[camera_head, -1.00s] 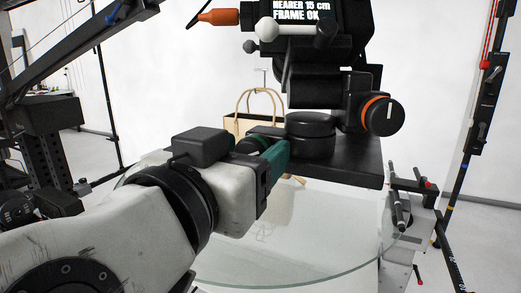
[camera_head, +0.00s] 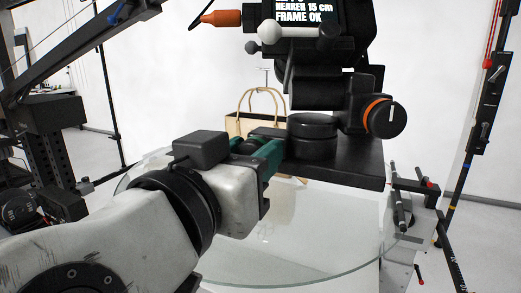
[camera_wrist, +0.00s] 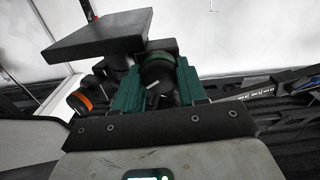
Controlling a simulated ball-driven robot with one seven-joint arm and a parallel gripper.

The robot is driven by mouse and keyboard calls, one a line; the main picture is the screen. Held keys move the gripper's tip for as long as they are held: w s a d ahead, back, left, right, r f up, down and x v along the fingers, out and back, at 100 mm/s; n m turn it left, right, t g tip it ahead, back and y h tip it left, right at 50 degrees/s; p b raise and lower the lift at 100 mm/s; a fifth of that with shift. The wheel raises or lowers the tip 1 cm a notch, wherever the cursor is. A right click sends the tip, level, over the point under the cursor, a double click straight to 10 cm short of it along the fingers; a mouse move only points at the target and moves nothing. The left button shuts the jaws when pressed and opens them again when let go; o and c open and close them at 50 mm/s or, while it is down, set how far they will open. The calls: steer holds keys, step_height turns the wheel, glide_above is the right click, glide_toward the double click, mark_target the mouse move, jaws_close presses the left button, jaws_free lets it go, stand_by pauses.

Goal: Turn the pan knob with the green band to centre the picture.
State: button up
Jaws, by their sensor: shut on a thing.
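My gripper (camera_head: 268,150), with green fingers, reaches the left side of the black camera head (camera_head: 312,150). In the wrist view my gripper (camera_wrist: 158,66) is shut on the black pan knob (camera_wrist: 157,73), one finger on each side. The knob has a white pointer mark, tilted in this view. Its green band is hard to tell from the green fingers. In the head view the fingers hide most of the knob. The screen (camera_head: 300,13) above reads "NEARER 15 cm" and "FRAME OK"; its top is cut off.
A black knob with an orange band (camera_head: 384,117) sits on the right of the camera head. A tan bag with loop handles (camera_head: 240,124) stands behind. The round glass turntable (camera_head: 330,235) lies below. A black stand with rods (camera_head: 478,100) is at the right.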

steer(key=n+p, duration=0.1)
steer(key=n, duration=0.1)
steer(key=n+p, duration=0.1)
steer(key=p, duration=0.1)
steer(key=n+p, duration=0.2)
steer(key=shift+a+r+n, duration=0.1)
steer(key=shift+r+n, duration=0.15)
steer(key=shift+n, duration=0.05)
steer(key=n+p, duration=0.4)
steer(key=shift+f, duration=0.1)
steer(key=shift+a+f+n+p, duration=0.1)
steer(key=shift+f+n+p, duration=0.05)
steer(key=shift+n+p, duration=0.6)
steer(key=o, duration=1)
steer(key=shift+f, duration=0.1)
steer(key=b+v, duration=0.2)
steer(key=v, duration=0.8)
steer(key=shift+s+a, duration=0.15)
steer(key=shift+s, duration=0.2)
